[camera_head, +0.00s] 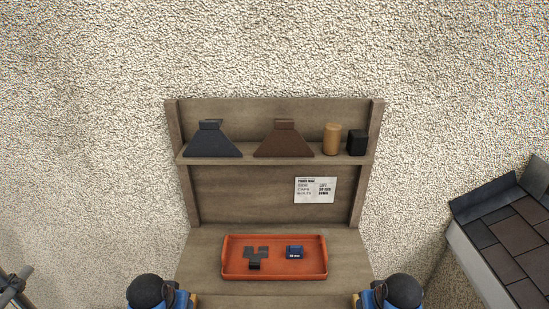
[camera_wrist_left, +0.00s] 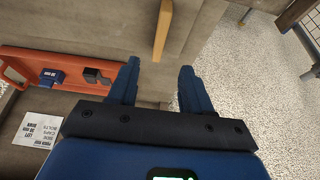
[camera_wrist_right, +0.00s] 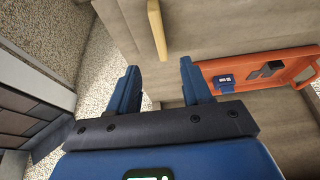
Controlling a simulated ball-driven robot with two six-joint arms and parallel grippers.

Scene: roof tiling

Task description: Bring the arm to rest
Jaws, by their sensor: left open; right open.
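My left gripper (camera_wrist_left: 157,85) is open and empty in the left wrist view, its two blue fingers apart. My right gripper (camera_wrist_right: 160,85) is open and empty in the right wrist view. In the head view, blue and black parts of my two arms show at the bottom, left and right of the wooden bench (camera_head: 200,262). The fingertips are not visible there. Both grippers are clear of the orange tray (camera_head: 225,262) on the bench.
The tray holds dark grey pieces (camera_head: 256,256) and a blue block (camera_head: 294,252). A shelf above carries a dark cap (camera_head: 212,142), a brown cap (camera_head: 284,142), a tan cylinder (camera_head: 332,138) and a black block (camera_head: 357,142). A card (camera_head: 315,190) hangs below. A tiled roof (camera_head: 510,240) stands right.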

